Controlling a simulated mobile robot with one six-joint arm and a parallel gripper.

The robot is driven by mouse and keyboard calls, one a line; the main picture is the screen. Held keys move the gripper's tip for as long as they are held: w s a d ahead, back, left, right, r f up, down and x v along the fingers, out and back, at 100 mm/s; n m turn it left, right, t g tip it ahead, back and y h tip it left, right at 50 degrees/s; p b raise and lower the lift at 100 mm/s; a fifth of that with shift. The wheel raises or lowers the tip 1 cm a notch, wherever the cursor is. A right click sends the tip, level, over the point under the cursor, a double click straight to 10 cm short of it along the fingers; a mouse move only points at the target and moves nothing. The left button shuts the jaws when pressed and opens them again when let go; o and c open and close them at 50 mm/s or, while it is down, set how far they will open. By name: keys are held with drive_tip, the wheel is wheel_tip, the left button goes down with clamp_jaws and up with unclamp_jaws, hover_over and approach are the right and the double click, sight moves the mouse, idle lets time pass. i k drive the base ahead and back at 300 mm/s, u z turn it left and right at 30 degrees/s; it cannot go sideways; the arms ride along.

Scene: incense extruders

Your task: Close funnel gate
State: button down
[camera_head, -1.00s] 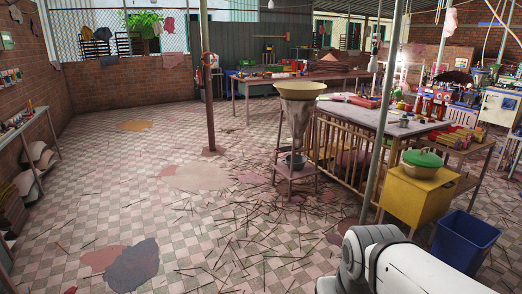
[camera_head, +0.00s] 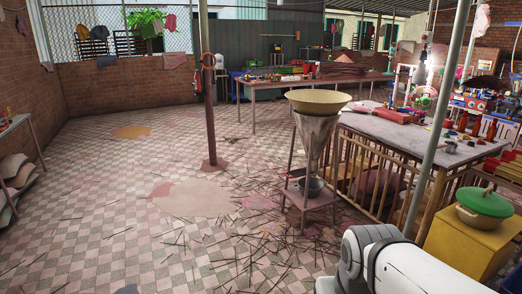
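The funnel (camera_head: 317,132) is a tall metal cone with a wide yellowish bowl (camera_head: 318,101) on top. It stands upright in a metal frame (camera_head: 287,178) to the right of the middle. A small metal pot (camera_head: 311,186) sits on the frame's lower shelf, below the funnel's tip. The gate at the tip is too small to make out, so I cannot tell whether it is open or closed. Part of my white arm shows at the bottom right, nearer than the funnel. My gripper is out of view.
A large table (camera_head: 393,129) with bottles stands right of the funnel, behind a wooden railing (camera_head: 357,172). A yellow cabinet (camera_head: 468,243) bears a green-lidded pot (camera_head: 484,204). A thin pole (camera_head: 434,140) and a rusty post (camera_head: 208,100) rise from the floor. Sticks litter the tiles; floor at left is open.

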sight(301, 172)
drive_tip(key=u, duration=0.1)
drive_tip(key=i, duration=4.05)
drive_tip(key=u, duration=0.05)
